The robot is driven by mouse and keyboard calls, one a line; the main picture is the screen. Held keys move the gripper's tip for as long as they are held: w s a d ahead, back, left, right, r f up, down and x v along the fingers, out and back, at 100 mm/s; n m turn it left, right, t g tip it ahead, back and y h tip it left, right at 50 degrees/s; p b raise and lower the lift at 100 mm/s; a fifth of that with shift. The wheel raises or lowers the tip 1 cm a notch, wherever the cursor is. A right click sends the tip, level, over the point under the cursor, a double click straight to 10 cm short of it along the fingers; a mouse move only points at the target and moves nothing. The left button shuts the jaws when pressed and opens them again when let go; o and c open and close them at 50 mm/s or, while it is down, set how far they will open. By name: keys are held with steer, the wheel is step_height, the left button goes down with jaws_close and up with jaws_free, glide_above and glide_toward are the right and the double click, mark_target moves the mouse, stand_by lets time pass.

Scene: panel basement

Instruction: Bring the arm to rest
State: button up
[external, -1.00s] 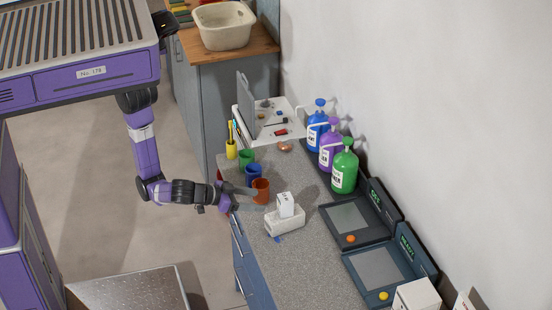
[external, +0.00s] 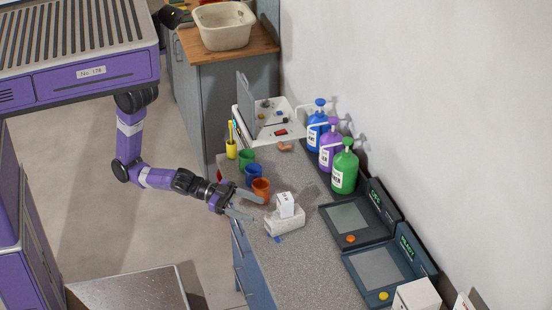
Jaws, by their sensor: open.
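My arm (external: 160,178) is purple and black and reaches right, to the near edge of the grey speckled counter. My gripper (external: 252,206) is open, its two grey fingers spread with nothing seen between them. The fingers are at the counter's left edge, just below the orange cup (external: 261,190) in the picture and left of a white block (external: 285,222). Whether a finger touches the cup or the counter cannot be told from this view.
Blue (external: 253,174) and green (external: 247,158) cups and a yellow holder (external: 231,149) stand behind the orange cup. Three pump bottles (external: 344,172) line the wall. Two dark panels (external: 352,219) lie to the right. Open floor (external: 85,200) is left of the counter.

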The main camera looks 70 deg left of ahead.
steer(key=s+a+f+n+y, duration=0.1)
steer(key=s+a+n+y, duration=0.2)
steer(key=a, duration=0.8)
steer(key=s+a+f+n+t+y, duration=0.1)
steer(key=s+a+f+n+y, duration=0.1)
steer(key=s+a, duration=0.4)
steer(key=s+a+f+n+t+y, duration=0.1)
steer(key=s+a+n+y, duration=0.3)
steer(key=a, duration=1.2)
steer(key=shift+s+a+f+n+y, duration=0.25)
steer(key=shift+n+y, duration=0.25)
steer(key=shift+y, duration=0.3)
steer(key=shift+r, duration=0.1)
